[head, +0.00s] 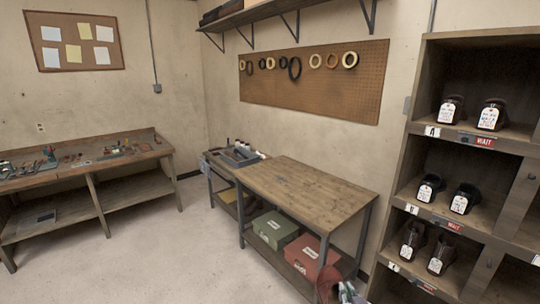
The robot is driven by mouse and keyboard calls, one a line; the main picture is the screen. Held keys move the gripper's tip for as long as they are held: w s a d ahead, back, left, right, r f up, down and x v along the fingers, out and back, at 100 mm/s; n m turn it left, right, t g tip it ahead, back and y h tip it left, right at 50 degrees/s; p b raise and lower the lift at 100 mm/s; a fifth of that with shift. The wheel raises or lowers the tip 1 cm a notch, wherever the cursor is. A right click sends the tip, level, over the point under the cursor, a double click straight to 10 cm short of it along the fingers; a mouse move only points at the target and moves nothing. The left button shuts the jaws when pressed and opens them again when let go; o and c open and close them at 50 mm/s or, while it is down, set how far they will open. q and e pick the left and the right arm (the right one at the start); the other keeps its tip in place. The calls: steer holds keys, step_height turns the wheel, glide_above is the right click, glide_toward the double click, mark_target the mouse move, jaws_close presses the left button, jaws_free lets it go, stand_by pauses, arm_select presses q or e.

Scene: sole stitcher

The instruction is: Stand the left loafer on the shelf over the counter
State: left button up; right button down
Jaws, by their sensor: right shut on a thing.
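My right gripper (347,292) shows only in part at the bottom edge of the head view, in front of the counter's near right leg. It is shut on a dark red thing (327,284), which looks like a loafer but is cut off by the edge. The counter (305,188) is a wooden-topped table with a bare top. The shelf (252,14) is a dark board on metal brackets, high on the wall above the pegboard and cut off at the top. My left gripper is not in view.
A rack (420,150) at right holds tagged dark shoes (451,109) in cubbies. Green (275,229) and red (311,256) boxes sit on the counter's lower shelf. A pegboard (310,82) with rings hangs behind. A workbench (100,160) stands left. The floor (170,250) between is clear.

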steer(key=shift+s+a+f, duration=0.3)
steer(key=shift+s+f, duration=0.05)
steer(key=shift+s, duration=0.45)
steer(key=shift+s+a+f, duration=0.3)
steer(key=shift+s+f, duration=0.05)
steer(key=shift+s, duration=0.45)
steer(key=shift+s+a+f, duration=0.3)
steer(key=shift+s+f, duration=0.05)
steer(key=shift+s, duration=0.45)
steer(key=shift+a, duration=0.1)
